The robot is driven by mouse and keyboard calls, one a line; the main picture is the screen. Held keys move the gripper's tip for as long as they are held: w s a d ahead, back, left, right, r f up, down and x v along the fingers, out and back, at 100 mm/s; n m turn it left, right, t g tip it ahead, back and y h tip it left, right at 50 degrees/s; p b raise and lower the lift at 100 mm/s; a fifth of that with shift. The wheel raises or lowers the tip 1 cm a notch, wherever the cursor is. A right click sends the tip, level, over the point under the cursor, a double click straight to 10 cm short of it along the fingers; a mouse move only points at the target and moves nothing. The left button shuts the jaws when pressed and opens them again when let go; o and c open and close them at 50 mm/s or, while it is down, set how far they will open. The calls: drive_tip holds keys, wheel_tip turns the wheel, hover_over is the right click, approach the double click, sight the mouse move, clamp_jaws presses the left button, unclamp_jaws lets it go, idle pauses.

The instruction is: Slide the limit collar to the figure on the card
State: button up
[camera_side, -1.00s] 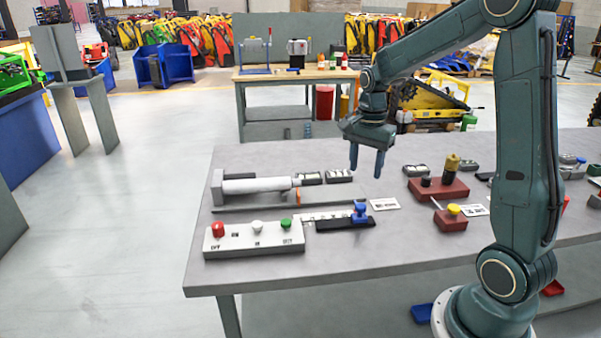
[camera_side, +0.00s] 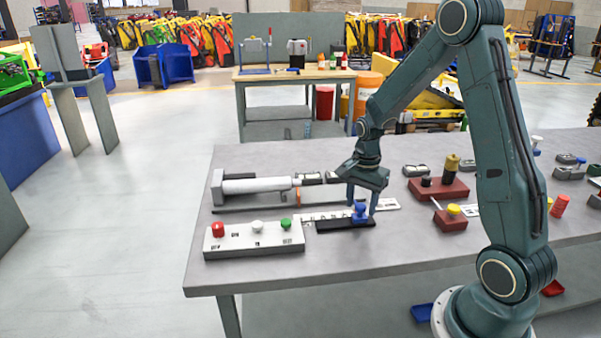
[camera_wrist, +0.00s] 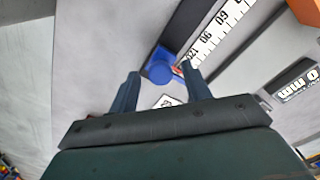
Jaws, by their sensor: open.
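The blue limit collar (camera_side: 360,214) sits on a black rail (camera_side: 335,224), near its right end. A white scale strip (camera_side: 318,216) runs along the rail; in the wrist view the scale (camera_wrist: 209,42) shows 60, 90 and 120, with the collar (camera_wrist: 160,68) near the 120 end. My gripper (camera_side: 361,207) is open and low over the collar, with a finger on either side of it. In the wrist view the collar shows between and beyond my fingertips (camera_wrist: 160,71); I cannot tell whether they touch it. A white card (camera_side: 388,204) lies behind the rail's right end; its figure is unreadable.
A control box (camera_side: 252,246) with red, white and green buttons stands left of the rail. A white cylinder (camera_side: 252,186) with a rod lies behind. Red-brown blocks (camera_side: 450,222) with yellow-topped parts stand to the right. The table front is clear.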

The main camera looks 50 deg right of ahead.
clamp_jaws()
drive_tip(key=w+a, duration=0.6)
drive_tip(key=w, duration=0.1)
drive_tip(key=shift+a, duration=0.4)
unclamp_jaws()
drive_tip(key=shift+s, duration=0.1)
drive_tip(key=shift+r, duration=0.15)
